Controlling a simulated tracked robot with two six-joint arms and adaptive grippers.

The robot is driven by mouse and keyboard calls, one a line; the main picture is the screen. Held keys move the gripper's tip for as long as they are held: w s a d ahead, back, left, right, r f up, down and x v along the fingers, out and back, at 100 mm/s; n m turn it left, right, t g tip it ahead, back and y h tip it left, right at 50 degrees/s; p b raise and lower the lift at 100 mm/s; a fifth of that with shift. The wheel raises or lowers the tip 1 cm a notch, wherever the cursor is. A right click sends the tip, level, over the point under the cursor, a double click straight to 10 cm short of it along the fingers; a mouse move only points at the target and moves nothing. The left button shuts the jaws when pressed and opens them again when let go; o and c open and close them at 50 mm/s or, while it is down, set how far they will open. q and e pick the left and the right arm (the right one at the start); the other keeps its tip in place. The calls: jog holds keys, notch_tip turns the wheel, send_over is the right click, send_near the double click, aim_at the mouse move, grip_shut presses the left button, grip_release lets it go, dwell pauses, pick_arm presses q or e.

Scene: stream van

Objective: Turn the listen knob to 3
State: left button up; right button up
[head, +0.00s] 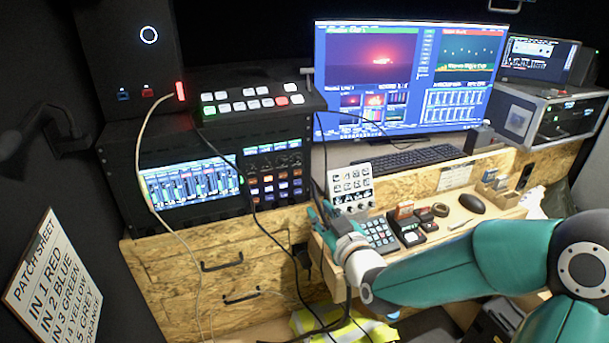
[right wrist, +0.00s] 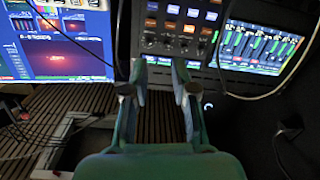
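I cannot tell which control is the listen knob. A dark rack panel (head: 274,178) left of the monitor has rows of lit buttons; the right wrist view shows a row of small dark knobs (right wrist: 168,43) on it. A small white panel (head: 350,186) on the desk also carries several round controls. My right gripper (head: 320,211) is just left of and below this white panel in the head view. In the right wrist view its two fingers (right wrist: 160,67) are apart with nothing between them, pointing toward the rack panel, not visibly touching it. My left gripper is not in view.
A keypad (head: 379,234) and small boxes lie right of my right gripper. A keyboard (head: 407,158) and large monitor (head: 405,75) stand behind. Loose cables (head: 262,225) hang before the rack and drawers. A switcher (head: 250,98) sits on top of the rack.

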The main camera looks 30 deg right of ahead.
aim_at(299, 162)
jog(key=shift+t, duration=0.5)
jog(key=r+p+x, duration=0.1)
jog(key=x, duration=0.4)
jog(key=d+r+p+x, duration=0.1)
jog(key=p+x, duration=0.1)
jog(key=x, duration=0.3)
jog(key=r+p+x, duration=0.1)
jog(key=x, duration=0.4)
jog(key=shift+s+d+p, duration=0.2)
jog(key=shift+d+p, duration=0.15)
jog(key=shift+p, duration=0.05)
jog(key=shift+w+d+f, duration=0.15)
jog(key=shift+w+d, duration=0.05)
jog(key=shift+w, duration=0.5)
